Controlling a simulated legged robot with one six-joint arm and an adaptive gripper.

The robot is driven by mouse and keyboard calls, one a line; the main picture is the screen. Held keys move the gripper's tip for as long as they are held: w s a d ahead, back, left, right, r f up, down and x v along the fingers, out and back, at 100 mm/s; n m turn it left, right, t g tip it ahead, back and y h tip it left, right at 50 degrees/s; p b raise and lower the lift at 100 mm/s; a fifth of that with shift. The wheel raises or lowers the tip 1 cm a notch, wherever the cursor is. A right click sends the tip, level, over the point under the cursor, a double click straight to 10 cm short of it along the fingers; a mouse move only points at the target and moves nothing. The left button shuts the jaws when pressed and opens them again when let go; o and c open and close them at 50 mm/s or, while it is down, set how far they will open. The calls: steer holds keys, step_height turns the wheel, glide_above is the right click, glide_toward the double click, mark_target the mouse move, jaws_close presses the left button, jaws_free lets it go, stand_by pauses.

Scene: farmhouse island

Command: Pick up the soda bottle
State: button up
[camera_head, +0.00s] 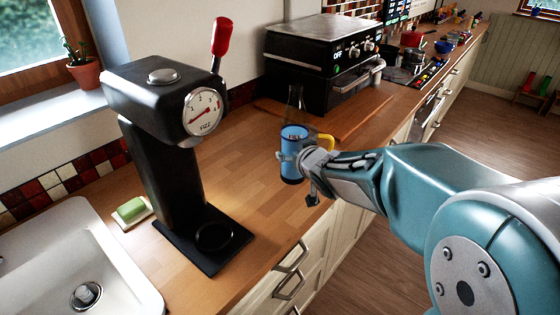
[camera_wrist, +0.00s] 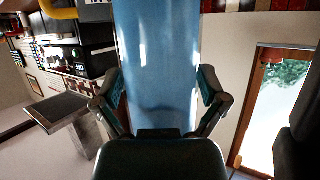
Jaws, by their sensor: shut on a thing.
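The soda bottle (camera_head: 293,138) has a clear narrow neck and a blue label, and stands upright in the head view at the counter's front part. My gripper (camera_head: 297,157) reaches it from the right and is shut around its blue middle. In the wrist view the blue bottle (camera_wrist: 156,65) fills the centre, with a finger of my gripper (camera_wrist: 157,98) on each side. I cannot tell whether the bottle's base touches the counter.
A black soda machine (camera_head: 165,160) with a dial and red lever stands left on the wooden counter (camera_head: 245,165). A sink (camera_head: 75,260) and green sponge (camera_head: 131,208) lie at left.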

steer(key=s+d+r, duration=0.3)
steer(key=s+d, duration=0.1)
steer(key=d, duration=0.2)
steer(key=shift+s+d+r, duration=0.2)
steer(key=shift+s, duration=0.05)
stand_by(1.1)
